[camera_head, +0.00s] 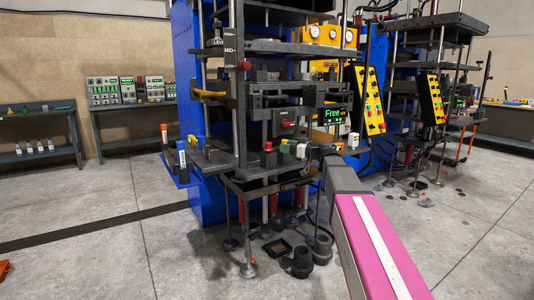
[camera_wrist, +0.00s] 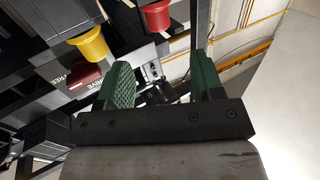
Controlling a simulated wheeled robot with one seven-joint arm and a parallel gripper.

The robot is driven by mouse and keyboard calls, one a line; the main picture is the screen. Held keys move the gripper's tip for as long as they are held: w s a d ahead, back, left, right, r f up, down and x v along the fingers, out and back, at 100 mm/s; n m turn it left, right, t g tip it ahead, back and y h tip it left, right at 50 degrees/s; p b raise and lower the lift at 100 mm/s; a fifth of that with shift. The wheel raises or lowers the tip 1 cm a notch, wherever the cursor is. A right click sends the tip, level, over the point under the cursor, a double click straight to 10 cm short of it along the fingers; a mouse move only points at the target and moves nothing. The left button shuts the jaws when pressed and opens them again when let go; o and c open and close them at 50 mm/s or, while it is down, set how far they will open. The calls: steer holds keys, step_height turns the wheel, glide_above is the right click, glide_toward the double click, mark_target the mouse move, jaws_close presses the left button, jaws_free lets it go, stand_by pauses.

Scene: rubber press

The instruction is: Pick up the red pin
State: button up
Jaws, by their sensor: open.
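A small red pin (camera_head: 268,147) stands upright on the front ledge of the near press in the head view, left of a yellow-topped piece. In the wrist view a red knob (camera_wrist: 155,16) and a yellow knob (camera_wrist: 88,47) show at the top. I cannot tell whether this red knob is the same pin. My gripper (camera_wrist: 162,78) has its two green ridged fingers wide apart, with nothing held between them. The red knob lies beyond the fingers, apart from them. In the head view my gripper is at the end of my arm, right of the pin, mostly hidden.
The near press (camera_head: 285,90) has plates, rods and a lever with a red knob (camera_head: 245,66). A lit display (camera_head: 334,115) and a yellow button panel (camera_head: 369,100) are close to my arm. Dark cylinders (camera_head: 302,262) stand on the floor below.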

mark_target(268, 144)
steer(key=x, duration=1)
steer(key=shift+f, duration=0.25)
steer(key=c, duration=1.1)
